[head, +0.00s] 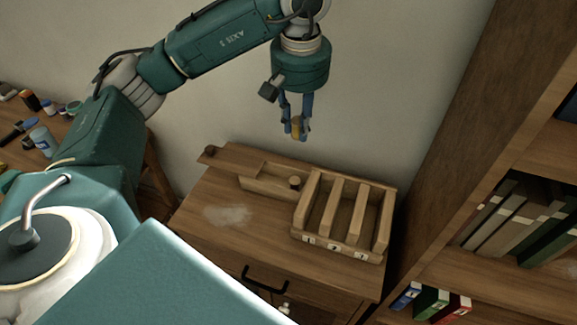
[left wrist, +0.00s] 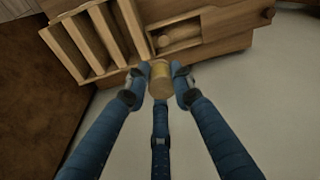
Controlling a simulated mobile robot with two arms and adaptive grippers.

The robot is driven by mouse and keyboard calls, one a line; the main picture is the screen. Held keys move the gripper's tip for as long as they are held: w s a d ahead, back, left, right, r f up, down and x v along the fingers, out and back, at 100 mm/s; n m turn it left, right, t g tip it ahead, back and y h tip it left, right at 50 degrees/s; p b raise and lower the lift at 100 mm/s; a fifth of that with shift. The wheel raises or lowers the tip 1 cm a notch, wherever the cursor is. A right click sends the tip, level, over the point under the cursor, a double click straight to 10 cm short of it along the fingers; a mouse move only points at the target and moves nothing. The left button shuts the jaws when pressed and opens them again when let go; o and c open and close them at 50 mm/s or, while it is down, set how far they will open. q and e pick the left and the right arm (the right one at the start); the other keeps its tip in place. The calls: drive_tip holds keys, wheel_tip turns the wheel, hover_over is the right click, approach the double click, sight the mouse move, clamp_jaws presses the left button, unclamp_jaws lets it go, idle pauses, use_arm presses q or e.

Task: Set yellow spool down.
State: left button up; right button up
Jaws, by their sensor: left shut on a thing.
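The yellow spool (head: 298,128) is small and is held between the fingers of my left gripper (head: 298,130), in the air above the back of the wooden cabinet top (head: 225,200). In the left wrist view the spool (left wrist: 160,80) sits between the blue fingertips of my left gripper (left wrist: 160,88), with its round end showing. The gripper is shut on it. A wooden rack (head: 345,215) with numbered slots stands on the cabinet top below and to the right of the spool. My right gripper is not in view.
A shallow wooden tray (head: 262,180) holding a small round peg (head: 295,183) adjoins the rack's left side. The cabinet's front left area, with a pale smudge, is bare. A tall bookshelf (head: 440,130) stands close on the right. A table with jars (head: 42,140) is at far left.

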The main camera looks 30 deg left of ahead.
use_arm(q)
drive_tip(key=w+a+r+n, duration=0.1)
drive_tip(key=w+a+n, duration=0.1)
drive_tip(key=a, duration=0.2)
drive_tip(key=p, duration=0.2)
approach(287, 170)
drive_tip(key=s+d, duration=0.1)
drive_tip(key=s, duration=0.1)
drive_tip(key=f, duration=0.4)
drive_tip(key=shift+d+f, duration=0.2)
drive_tip(key=shift+f, duration=0.15)
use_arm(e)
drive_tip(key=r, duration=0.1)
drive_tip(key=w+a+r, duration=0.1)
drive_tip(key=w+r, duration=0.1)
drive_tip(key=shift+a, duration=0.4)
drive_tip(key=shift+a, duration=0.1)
use_arm(q)
drive_tip(key=shift+f+b, duration=0.35)
drive_tip(key=shift+f, duration=0.1)
drive_tip(key=o, duration=0.8)
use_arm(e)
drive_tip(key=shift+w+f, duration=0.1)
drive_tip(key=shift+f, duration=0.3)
